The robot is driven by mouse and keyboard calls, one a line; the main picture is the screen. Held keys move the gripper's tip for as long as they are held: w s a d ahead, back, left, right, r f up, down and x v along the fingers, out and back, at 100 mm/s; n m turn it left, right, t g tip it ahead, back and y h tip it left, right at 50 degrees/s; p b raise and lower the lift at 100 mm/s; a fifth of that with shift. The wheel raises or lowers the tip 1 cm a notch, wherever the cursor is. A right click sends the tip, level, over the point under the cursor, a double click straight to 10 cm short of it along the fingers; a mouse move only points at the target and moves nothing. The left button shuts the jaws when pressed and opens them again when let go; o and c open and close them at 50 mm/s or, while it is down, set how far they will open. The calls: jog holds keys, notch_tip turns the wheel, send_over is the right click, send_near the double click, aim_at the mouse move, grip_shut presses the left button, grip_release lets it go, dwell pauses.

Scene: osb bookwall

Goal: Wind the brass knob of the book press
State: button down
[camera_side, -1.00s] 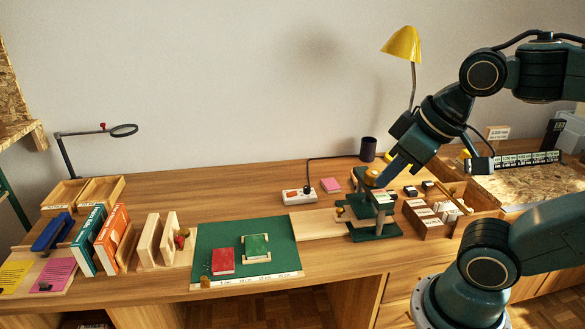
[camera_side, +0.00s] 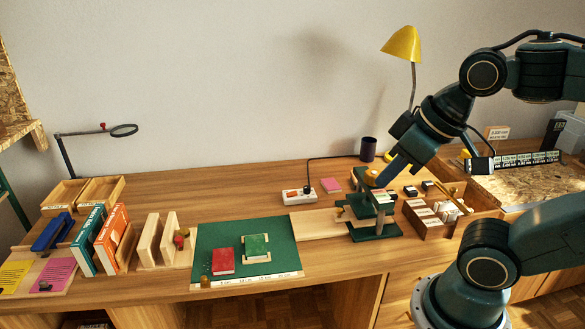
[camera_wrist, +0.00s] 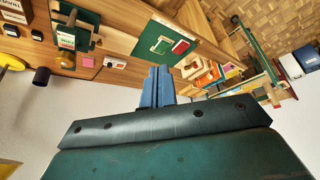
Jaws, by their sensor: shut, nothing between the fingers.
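The green book press (camera_side: 375,231) stands right of the middle of the desk in the side view. It also shows at the upper left of the wrist view (camera_wrist: 84,38). Contact with the knob cannot be told. In the wrist view my closed fingertips (camera_wrist: 157,70) point up, to the right of the press.
A wooden compartment box (camera_side: 430,221) stands close right of the press. A white power strip (camera_side: 299,196) and pink pad (camera_side: 331,185) lie behind left. A green mat (camera_side: 210,244) with red and green books lies left. A yellow lamp (camera_side: 402,44) rises behind.

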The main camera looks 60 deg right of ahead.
jog(key=c, duration=1.7)
grip_release()
jog(key=o, duration=0.8)
jog(key=shift+w+d+r, duration=0.2)
jog(key=shift+w+d, duration=0.05)
jog(key=shift+w, duration=0.1)
jog(key=shift+c, duration=0.2)
jog(key=o, duration=0.3)
jog(key=w+d+n, duration=0.1)
jog(key=w+d+r+n+g, duration=0.1)
jog(key=w+d, duration=0.1)
jog(key=w+d+n+h, duration=0.1)
jog(key=w+d, duration=0.1)
jog(key=shift+w+r+n+g, duration=0.25)
jog(key=shift+n+g, duration=0.05)
jog(key=n+g+y, duration=0.1)
jog(key=n+g, duration=0.3)
jog(key=n, duration=0.6)
send_over(375, 173)
notch_tip(375, 173, down, 9)
jog(key=shift+w+r, duration=0.1)
notch_tip(375, 173, down, 14)
jog(key=shift+r, duration=0.1)
